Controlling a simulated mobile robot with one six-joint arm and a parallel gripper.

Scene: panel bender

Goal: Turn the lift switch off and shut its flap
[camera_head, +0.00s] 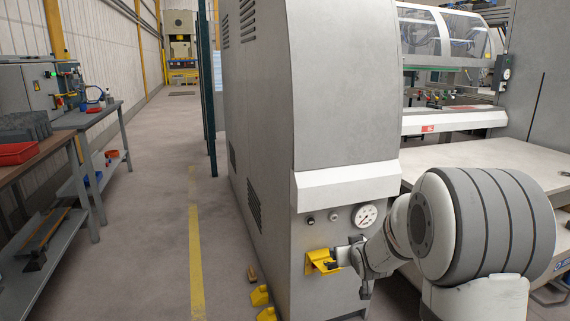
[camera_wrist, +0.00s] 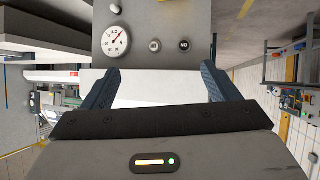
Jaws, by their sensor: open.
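The yellow flap (camera_head: 322,262) sticks out low on the front of the grey cabinet, below the gauge. A small dark part shows beside it, but I cannot make out the lift switch or its position. My gripper (camera_wrist: 160,72) is open, with nothing between its fingers in the wrist view. In the head view my wrist is just right of the flap, and its fingertips are hard to make out. I cannot tell whether they touch the flap.
The grey cabinet (camera_head: 345,90) carries a round gauge (camera_head: 365,215), also in the wrist view (camera_wrist: 115,40), and small round buttons (camera_wrist: 184,45). Yellow blocks (camera_head: 261,295) lie on the floor left of it. The aisle is clear; a workbench (camera_head: 75,118) stands left.

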